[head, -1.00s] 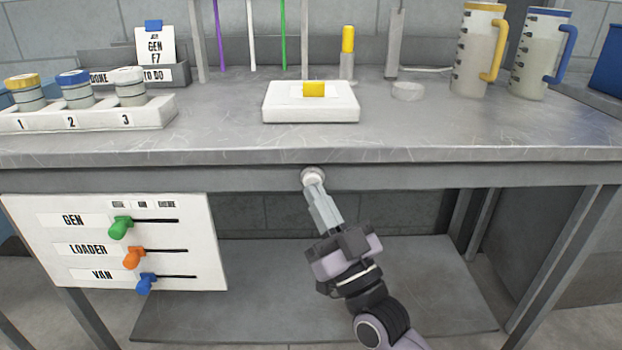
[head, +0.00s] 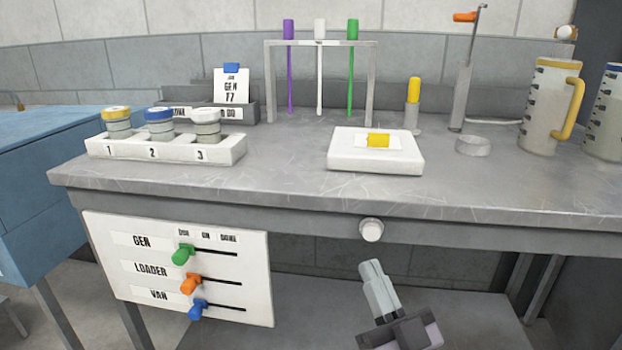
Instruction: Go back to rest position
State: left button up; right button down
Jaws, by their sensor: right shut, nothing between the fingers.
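My right gripper (head: 371,271) is low in the head view, in front of the bench's open lower space. Its fingers are together and empty. It is apart from the round white knob (head: 371,230) on the bench's front edge, below and clear of it. My left gripper does not show.
The grey bench (head: 290,195) carries a numbered jar rack (head: 118,153), a white pad with a yellow block (head: 378,140), a dipstick stand (head: 372,80) and jugs (head: 550,105). A slider board (head: 256,300) hangs at the front left. A blue cabinet (head: 35,165) stands at left.

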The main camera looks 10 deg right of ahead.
jog(key=s+d+f+g+h, duration=0.1)
jog(key=s+f+g, duration=0.3)
jog(key=f, duration=0.4)
jog(key=s+d+f+g+h, duration=0.1)
jog(key=s+f+g, duration=0.3)
jog(key=f, duration=0.4)
jog(key=s+d+f+g+h, duration=0.1)
jog(key=s+f+g, duration=0.3)
jog(key=f, duration=0.5)
pick_arm(q)
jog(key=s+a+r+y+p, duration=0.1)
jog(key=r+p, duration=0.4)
jog(key=p, duration=0.6)
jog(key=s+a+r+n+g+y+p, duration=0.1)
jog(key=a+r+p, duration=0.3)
jog(key=p, duration=0.7)
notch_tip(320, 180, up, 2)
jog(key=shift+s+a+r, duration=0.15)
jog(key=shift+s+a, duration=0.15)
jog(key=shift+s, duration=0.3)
pick_arm(e)
jog(key=s+d+r, duration=0.1)
jog(key=d+r, duration=0.1)
jog(key=r, duration=0.5)
jog(key=s+d+r+m+g+h, duration=0.1)
jog(key=r, duration=0.6)
jog(key=shift+s+d+r+h, duration=0.15)
jog(key=shift+s+d+h, duration=0.15)
jog(key=shift+s+d, duration=0.1)
